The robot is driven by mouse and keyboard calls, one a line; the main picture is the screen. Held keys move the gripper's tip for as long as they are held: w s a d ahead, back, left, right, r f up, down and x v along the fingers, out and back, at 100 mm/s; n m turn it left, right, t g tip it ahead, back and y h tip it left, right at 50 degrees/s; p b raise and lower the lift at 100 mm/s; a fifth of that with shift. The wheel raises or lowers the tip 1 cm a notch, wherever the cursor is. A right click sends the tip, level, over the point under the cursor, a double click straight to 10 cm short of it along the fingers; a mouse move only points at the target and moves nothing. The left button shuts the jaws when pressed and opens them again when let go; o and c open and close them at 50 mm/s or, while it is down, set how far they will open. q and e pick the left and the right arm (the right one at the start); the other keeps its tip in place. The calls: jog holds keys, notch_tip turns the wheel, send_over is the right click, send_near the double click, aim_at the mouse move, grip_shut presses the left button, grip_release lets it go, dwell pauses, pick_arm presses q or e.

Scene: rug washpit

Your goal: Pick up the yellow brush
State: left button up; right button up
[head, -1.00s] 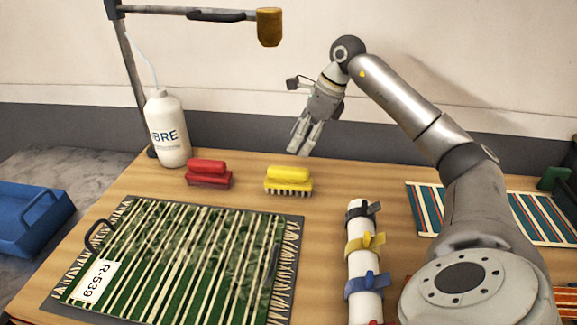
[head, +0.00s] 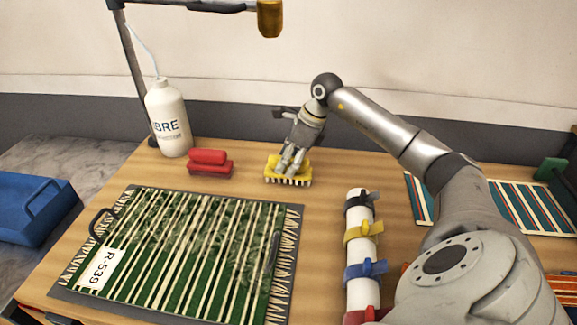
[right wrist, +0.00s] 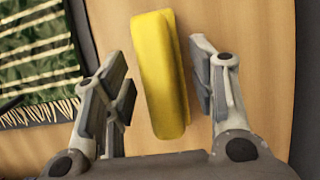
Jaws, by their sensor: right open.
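The yellow brush (head: 272,166) lies on the wooden table with its pale bristles down, right of the red brush. My right gripper (head: 290,165) is at the brush from above and hides part of its handle in the head view. In the right wrist view the brush's yellow handle (right wrist: 158,75) lies between the two open fingers (right wrist: 165,95). A gap shows on the left side of the handle; the right finger is closer to it. My left gripper is not in view.
A red brush (head: 209,164) and a white bottle (head: 169,120) stand to the left. A green striped rug (head: 190,250) on a grey board lies in front. A white roll with coloured straps (head: 359,250) lies at right front. A blue bin (head: 30,210) is far left.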

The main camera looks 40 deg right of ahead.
dwell(0.3)
jog(key=shift+f, duration=0.2)
dwell(0.4)
jog(key=c, duration=1)
jog(key=shift+r, duration=0.15)
